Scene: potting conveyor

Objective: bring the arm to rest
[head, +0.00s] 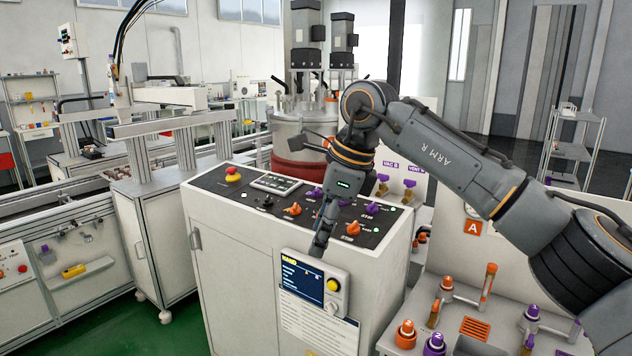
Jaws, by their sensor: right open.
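My right arm comes in from the right side of the head view and bends down at its wrist. My right gripper (322,232) points downward in front of the control cabinet (232,270), near the front edge of its top panel and just above the small screen unit. It is open, and I see nothing held between its fingers. Whether it touches the panel or the screen unit I cannot tell. My left gripper is not in view.
The panel has a red stop button (232,174) and several orange and purple knobs. The screen unit (313,284) juts from the cabinet front. Valves with an orange knob (405,334) and a purple knob (434,345) stand at the lower right. Green floor (165,335) is clear at lower left.

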